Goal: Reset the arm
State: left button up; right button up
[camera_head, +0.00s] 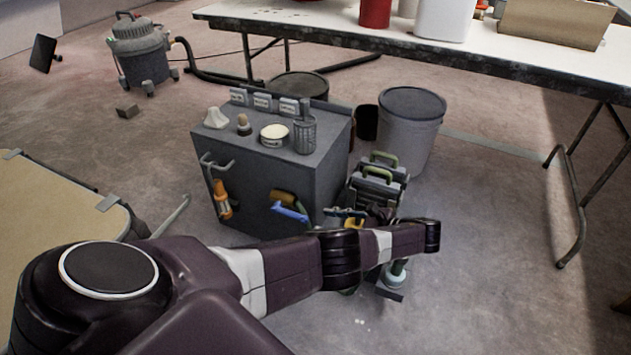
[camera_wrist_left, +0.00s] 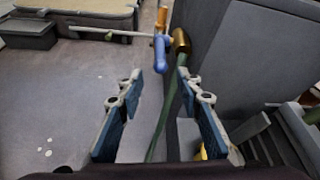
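My left arm reaches across the head view from the lower left. Its gripper (camera_head: 346,213) is partly hidden behind the arm, near the right side of the grey tool cart (camera_head: 255,190). In the left wrist view the two blue-padded fingers (camera_wrist_left: 160,88) stand apart with nothing held between them. Beyond them a blue-handled tool (camera_wrist_left: 160,52) and a gold-coloured round end (camera_wrist_left: 181,41) stick out from the cart side. The blue-handled tool also shows in the head view (camera_head: 290,213). My right gripper is not in view.
An orange-handled tool (camera_head: 222,201) hangs on the cart, with a tin (camera_head: 274,134) and mesh cup (camera_head: 305,135) on top. Dark cases with green handles (camera_head: 378,178), a grey bucket (camera_head: 409,130) and a white table (camera_head: 490,48) stand nearby. Floor at lower right is clear.

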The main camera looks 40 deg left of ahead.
pick_arm(q)
jog(key=shift+d+r, duration=0.2)
jog(key=shift+d, duration=0.2)
